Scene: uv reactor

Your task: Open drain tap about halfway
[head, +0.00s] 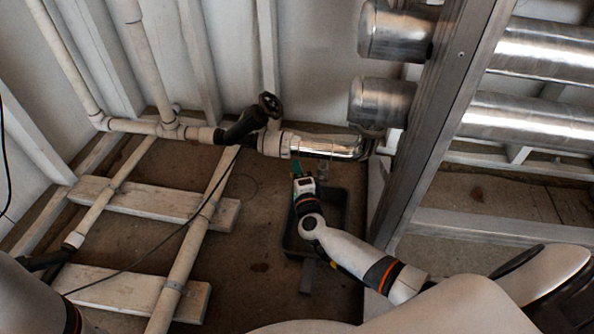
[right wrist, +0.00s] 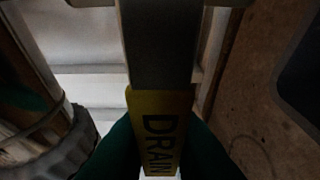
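The drain tap's handle carries a yellow label (right wrist: 160,130) reading DRAIN, in the middle of the right wrist view. A dark grey bar above it runs to the top of that view. My right gripper (head: 297,168) is just below the shiny metal pipe (head: 325,147) in the head view. Its green fingers (right wrist: 160,172) lie on both sides of the label in the right wrist view. Whether they press on the handle or stand slightly apart from it is unclear. The tap's handle is not distinguishable in the head view. My left gripper is not in view.
A dark tray (head: 340,215) lies on the floor under my right gripper. A black handwheel (head: 270,104) and a black valve part (head: 243,126) sit left of the metal pipe. A metal frame post (head: 440,130) stands close on the right.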

